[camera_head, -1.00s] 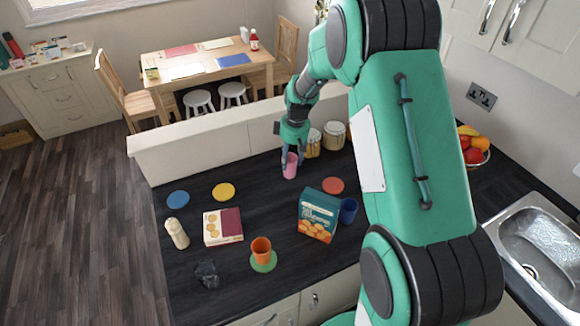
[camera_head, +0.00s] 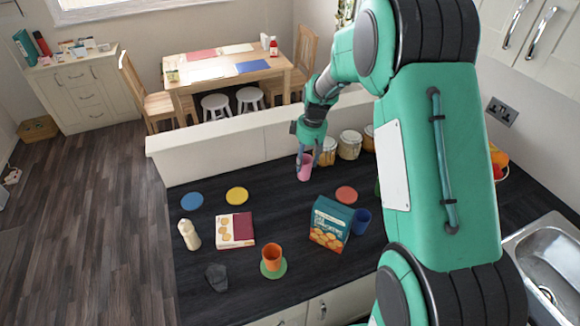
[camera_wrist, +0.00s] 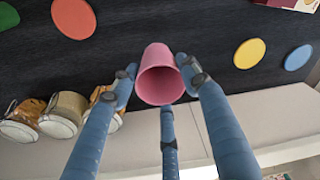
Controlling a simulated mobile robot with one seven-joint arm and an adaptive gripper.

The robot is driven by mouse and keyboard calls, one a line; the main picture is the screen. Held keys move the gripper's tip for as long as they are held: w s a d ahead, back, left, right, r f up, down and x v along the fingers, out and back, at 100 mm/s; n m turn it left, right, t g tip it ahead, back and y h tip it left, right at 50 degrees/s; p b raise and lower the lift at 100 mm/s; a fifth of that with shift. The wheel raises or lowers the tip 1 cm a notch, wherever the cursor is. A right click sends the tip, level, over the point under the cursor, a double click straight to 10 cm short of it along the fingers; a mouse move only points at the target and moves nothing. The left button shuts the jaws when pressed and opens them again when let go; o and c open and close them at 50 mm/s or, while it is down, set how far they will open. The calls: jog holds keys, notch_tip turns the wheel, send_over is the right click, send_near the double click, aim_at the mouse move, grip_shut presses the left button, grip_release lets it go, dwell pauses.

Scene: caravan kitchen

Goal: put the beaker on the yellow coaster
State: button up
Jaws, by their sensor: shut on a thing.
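The pink beaker (camera_head: 305,170) is near the back of the dark counter, in front of the low white partition. My gripper (camera_head: 304,157) is shut on it, with its fingers around the beaker. In the wrist view the pink beaker (camera_wrist: 160,75) sits between the fingers of my gripper (camera_wrist: 160,82). I cannot tell whether its base touches the counter. The yellow coaster (camera_head: 237,194) lies flat and bare to the left of the beaker and nearer the front. It also shows in the wrist view (camera_wrist: 249,53), to the right of the beaker.
A blue coaster (camera_head: 192,201) and a red coaster (camera_head: 346,195) are bare. An orange cup (camera_head: 272,256) stands on a green coaster (camera_head: 272,272). A cookie box (camera_head: 330,223), blue cup (camera_head: 361,221), flat box (camera_head: 235,230) and jars (camera_head: 349,145) stand around. Counter between beaker and yellow coaster is clear.

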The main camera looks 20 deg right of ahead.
jog(key=shift+w+a, duration=0.1)
jog(key=shift+a, duration=0.05)
jog(key=w+a, duration=0.4)
jog(key=a, duration=0.9)
jog(key=w+a+r, duration=0.1)
jog(key=w+a, duration=0.3)
jog(key=a, duration=0.8)
jog(key=shift+a, duration=0.4)
jog(key=shift+s, duration=0.1)
notch_tip(320, 180, down, 6)
jog(key=shift+b, duration=0.35)
jog(key=shift+f, duration=0.15)
jog(key=shift+f, duration=1.75)
jog(key=shift+f, duration=0.15)
